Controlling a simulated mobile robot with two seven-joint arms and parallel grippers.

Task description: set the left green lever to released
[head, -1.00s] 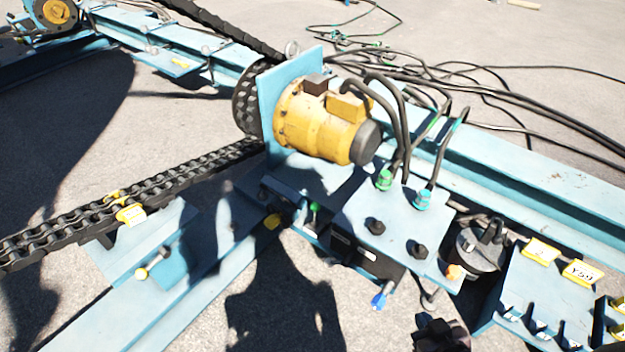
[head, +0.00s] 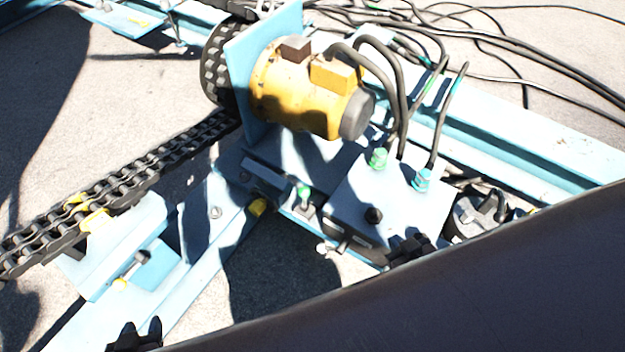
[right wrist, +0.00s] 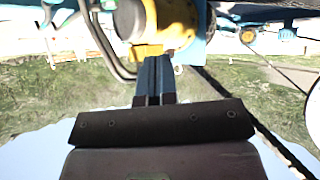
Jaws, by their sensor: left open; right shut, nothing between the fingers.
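A lever with a green tip (head: 303,192) stands at the left side of the blue valve block (head: 350,205), below the yellow motor. Its exact setting is too small to tell. My left gripper (head: 137,335) is open and empty at the bottom left edge, well away from the lever. My right gripper (head: 410,248) is over the front right of the block, right of the green lever and apart from it. In the right wrist view its fingers (right wrist: 155,80) are shut with nothing between them. My right arm hides the block's front right part.
The yellow motor (head: 305,90) with its hoses stands behind the block. A black chain (head: 130,180) runs to the left, above a blue rail. A yellow-tipped part (head: 257,207) sits left of the green lever. Bare ground lies in front.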

